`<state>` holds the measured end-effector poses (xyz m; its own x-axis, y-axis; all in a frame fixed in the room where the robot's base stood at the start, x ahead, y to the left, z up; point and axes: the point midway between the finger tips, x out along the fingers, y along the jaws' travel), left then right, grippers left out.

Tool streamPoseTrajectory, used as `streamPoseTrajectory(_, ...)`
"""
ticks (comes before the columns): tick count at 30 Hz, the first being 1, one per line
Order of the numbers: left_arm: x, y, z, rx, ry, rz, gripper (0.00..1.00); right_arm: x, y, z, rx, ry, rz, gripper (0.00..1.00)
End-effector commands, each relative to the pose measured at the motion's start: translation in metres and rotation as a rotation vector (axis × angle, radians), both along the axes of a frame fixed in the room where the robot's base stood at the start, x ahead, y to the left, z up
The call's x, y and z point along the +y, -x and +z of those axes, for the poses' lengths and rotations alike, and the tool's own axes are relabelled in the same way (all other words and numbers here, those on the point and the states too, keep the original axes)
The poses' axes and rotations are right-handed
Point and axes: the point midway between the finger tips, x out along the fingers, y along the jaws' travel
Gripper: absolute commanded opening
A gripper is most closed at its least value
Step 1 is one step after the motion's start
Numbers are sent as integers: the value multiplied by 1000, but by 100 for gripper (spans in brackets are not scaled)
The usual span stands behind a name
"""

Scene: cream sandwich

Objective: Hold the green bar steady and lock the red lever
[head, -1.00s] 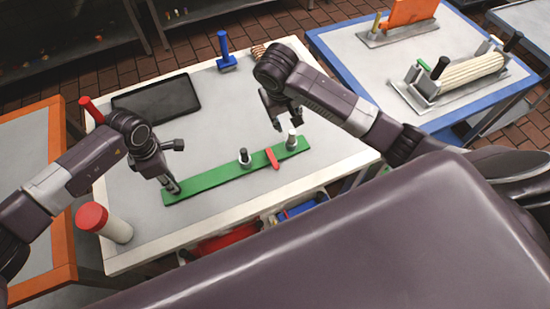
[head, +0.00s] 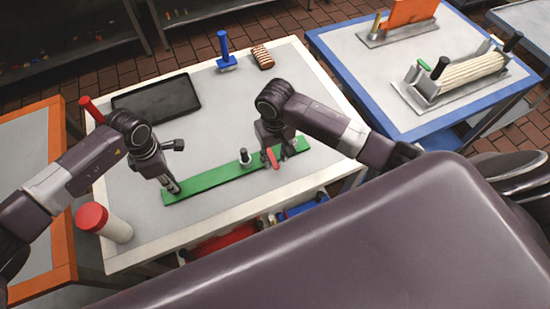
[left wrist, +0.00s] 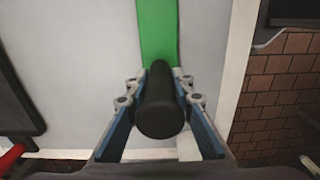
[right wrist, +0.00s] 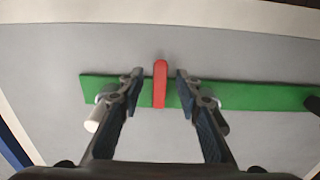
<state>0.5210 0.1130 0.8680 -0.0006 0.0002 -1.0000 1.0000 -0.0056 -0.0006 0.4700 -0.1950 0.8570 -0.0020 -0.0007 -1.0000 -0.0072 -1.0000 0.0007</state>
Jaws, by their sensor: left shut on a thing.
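The long green bar (head: 215,181) lies on the pale table top, and part of it shows in both wrist views. My left gripper (head: 172,187) is shut on the black handle (left wrist: 160,110) at the bar's left end. The red lever (right wrist: 159,84) lies across the bar; it also shows in the head view (head: 272,158). My right gripper (right wrist: 155,82) is open, with one finger on each side of the lever and a gap on both sides. A pale post (right wrist: 97,116) shows by the bar's end in the right wrist view.
A black-topped post (head: 244,157) stands on the bar between my grippers. A black tray (head: 157,104), a blue-handled tool (head: 225,52) and a striped brown item (head: 262,57) are further back. Table space behind the bar is clear.

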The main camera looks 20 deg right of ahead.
Motion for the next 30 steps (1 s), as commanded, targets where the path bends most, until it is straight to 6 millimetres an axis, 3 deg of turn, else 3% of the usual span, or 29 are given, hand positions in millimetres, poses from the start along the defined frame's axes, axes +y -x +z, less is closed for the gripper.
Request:
streamPoseTrajectory(4, 0, 0, 0, 0, 1, 0, 0, 0, 0, -12, 0, -1, 0, 32)
streamPoseTrajectory(13, 0, 0, 0, 0, 1, 0, 0, 1, 0, -14, -2, -1, 0, 32)
streamPoseTrajectory(22, 0, 0, 0, 0, 1, 0, 0, 0, 0, -14, -1, -1, 0, 1)
streamPoseTrajectory(30, 0, 0, 0, 0, 1, 0, 0, 0, 0, -14, -2, -1, 0, 0)
